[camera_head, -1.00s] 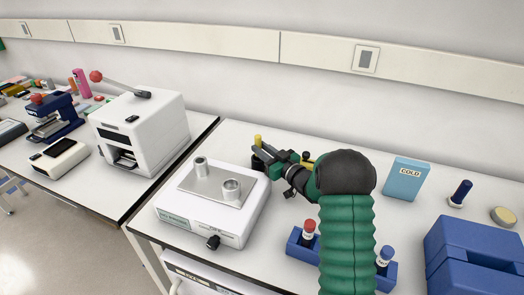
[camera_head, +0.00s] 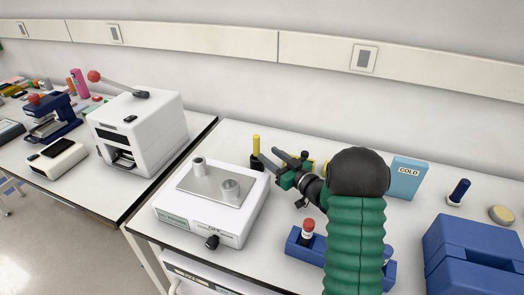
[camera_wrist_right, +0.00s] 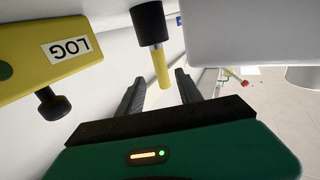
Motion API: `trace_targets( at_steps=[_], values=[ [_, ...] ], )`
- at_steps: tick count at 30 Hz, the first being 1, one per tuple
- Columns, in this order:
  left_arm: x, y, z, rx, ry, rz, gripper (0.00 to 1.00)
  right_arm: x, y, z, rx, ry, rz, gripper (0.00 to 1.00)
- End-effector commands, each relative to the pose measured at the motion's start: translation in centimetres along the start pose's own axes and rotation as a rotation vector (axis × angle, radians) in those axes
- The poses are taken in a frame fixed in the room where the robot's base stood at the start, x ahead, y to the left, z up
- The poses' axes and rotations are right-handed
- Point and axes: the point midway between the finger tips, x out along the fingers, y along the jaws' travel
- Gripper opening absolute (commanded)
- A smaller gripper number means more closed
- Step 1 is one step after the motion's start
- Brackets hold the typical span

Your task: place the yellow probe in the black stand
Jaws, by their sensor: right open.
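The yellow probe (camera_head: 256,144) stands upright in the black stand (camera_head: 256,162), on the bench beside the white device. In the right wrist view, which is upside down, the yellow probe (camera_wrist_right: 161,68) sticks out of the black stand (camera_wrist_right: 148,23). My right gripper (camera_head: 278,158) is open, just right of the probe in the head view. In the wrist view its two fingers (camera_wrist_right: 159,77) appear either side of the probe's free end, with gaps showing. The probe's lower end is hidden inside the stand. My left gripper is not in view.
A white device with a grey top plate (camera_head: 212,185) stands left of the stand. A yellow box labelled LOG (camera_wrist_right: 60,58) is close to the gripper. A blue rack (camera_head: 300,247) and blue COLD box (camera_head: 408,179) are to the right. The bench behind the stand is clear.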

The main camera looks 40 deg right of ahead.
Motion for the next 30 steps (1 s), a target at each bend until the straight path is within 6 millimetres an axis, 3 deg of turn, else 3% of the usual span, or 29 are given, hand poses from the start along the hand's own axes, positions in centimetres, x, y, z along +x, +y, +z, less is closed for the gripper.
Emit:
trace_targets(
  at_steps=[3, 9, 20, 30],
  values=[
    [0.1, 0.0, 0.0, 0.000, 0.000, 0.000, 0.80, -3.1, 0.1, 0.1, 0.000, -0.001, 0.004, 0.42],
    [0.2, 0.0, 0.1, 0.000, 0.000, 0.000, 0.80, -6.1, 0.0, 0.1, 0.000, -0.001, 0.000, 0.42],
    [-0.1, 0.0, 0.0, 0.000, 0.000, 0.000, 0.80, -6.5, 0.0, -0.3, 0.000, 0.000, -0.001, 0.42],
    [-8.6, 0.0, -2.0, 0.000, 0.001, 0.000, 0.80, -6.5, 0.0, -9.0, 0.000, 0.000, -0.001, 0.42]
  ],
)
